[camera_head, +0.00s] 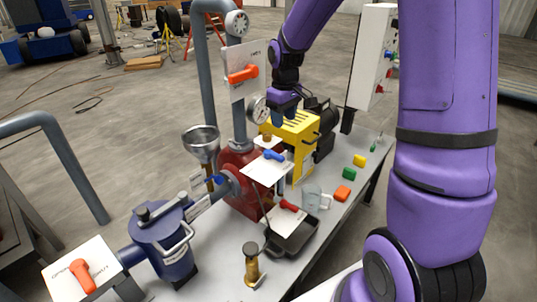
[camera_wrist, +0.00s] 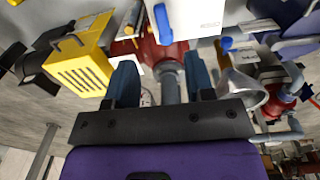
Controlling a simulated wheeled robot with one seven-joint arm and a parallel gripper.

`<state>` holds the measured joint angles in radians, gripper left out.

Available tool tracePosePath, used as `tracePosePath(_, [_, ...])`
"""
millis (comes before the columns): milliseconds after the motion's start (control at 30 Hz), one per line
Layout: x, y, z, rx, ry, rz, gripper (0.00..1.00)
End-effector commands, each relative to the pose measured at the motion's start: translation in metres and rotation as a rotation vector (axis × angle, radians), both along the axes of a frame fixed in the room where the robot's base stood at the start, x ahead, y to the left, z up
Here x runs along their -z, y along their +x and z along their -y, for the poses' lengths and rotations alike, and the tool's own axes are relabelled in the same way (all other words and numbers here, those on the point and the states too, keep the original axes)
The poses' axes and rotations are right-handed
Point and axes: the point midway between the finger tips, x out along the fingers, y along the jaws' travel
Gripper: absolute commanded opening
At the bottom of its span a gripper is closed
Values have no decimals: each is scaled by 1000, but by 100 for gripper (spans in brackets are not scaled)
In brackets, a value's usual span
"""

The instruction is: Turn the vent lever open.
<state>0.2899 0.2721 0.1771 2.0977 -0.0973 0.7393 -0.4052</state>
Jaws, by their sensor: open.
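Several levers sit on white plates, and their labels are too small to read surely, so I cannot tell which is the vent lever. An orange lever (camera_head: 243,74) lies nearly level on an upright plate on the grey pipe. A blue lever (camera_head: 273,156) is on a plate by the red pump; a blue lever (camera_wrist: 163,24) on a white plate shows in the wrist view. A red lever (camera_head: 290,206) and another orange lever (camera_head: 82,275) are lower down. My gripper (camera_head: 285,108) is open and empty, right of the gauge. Its fingers (camera_wrist: 162,80) are apart, with a grey pipe behind.
A yellow guard (camera_head: 293,130) stands close below my gripper, with a dark motor behind. A round gauge (camera_head: 257,109) and a funnel (camera_head: 201,143) are to the left. A black tray (camera_head: 293,240), a clear mug (camera_head: 312,197) and coloured blocks (camera_head: 342,193) are on the bench.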

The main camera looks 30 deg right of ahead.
Motion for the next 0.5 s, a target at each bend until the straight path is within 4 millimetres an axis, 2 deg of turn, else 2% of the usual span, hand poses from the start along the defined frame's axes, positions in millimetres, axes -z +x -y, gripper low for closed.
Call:
tracePosePath(33, [12, 6, 3, -9, 7, -15, 49])
tracePosePath(100, [23, 12, 6, -19, 14, -25, 49])
tracePosePath(367, [43, 19, 10, -34, 23, -39, 49])
tracePosePath(500, [60, 19, 10, -34, 23, -41, 49])
